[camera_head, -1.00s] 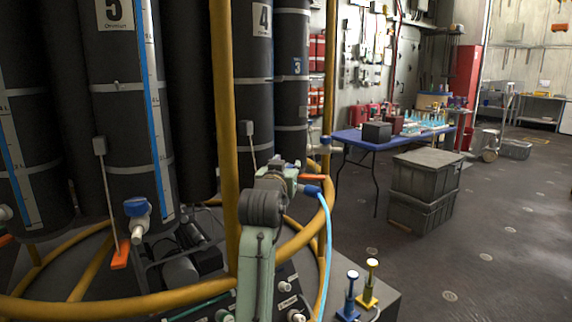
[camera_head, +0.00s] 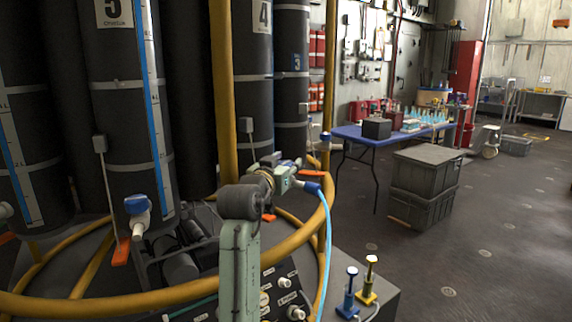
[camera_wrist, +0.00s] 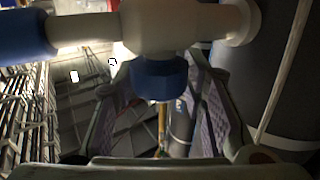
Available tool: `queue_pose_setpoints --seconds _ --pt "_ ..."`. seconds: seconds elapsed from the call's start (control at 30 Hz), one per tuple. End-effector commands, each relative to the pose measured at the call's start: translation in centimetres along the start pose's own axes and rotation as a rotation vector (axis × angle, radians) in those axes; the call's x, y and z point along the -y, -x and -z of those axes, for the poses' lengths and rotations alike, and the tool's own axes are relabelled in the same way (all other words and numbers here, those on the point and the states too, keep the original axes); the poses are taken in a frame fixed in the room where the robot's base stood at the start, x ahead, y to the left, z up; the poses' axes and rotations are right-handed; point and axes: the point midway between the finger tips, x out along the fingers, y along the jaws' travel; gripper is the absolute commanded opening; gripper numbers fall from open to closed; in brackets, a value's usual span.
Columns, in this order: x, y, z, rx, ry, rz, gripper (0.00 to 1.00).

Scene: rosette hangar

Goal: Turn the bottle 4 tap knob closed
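Bottle 4 (camera_head: 253,100) is a tall dark cylinder with a white number label, behind a yellow post in the head view. In the wrist view its white tap (camera_wrist: 185,27) runs across the top, with a blue knob (camera_wrist: 159,76) hanging below it. My gripper (camera_wrist: 160,82) has its fingers apart, one on each side of the blue knob. I cannot tell whether either finger touches it. In the head view my wrist (camera_head: 283,175) is in front of the lower part of bottle 4.
Bottle 5 (camera_head: 122,100) stands to the left with its own blue-knobbed tap (camera_head: 138,207). Yellow rails (camera_head: 150,302) ring the bottles.

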Motion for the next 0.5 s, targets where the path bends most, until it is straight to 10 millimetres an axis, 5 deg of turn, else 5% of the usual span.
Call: queue_pose_setpoints --seconds 0.2,0.5 --pt "-0.03 0.00 0.00 0.000 -0.001 0.000 0.55" --pt "-0.05 0.00 0.06 0.000 -0.001 -0.001 0.56"
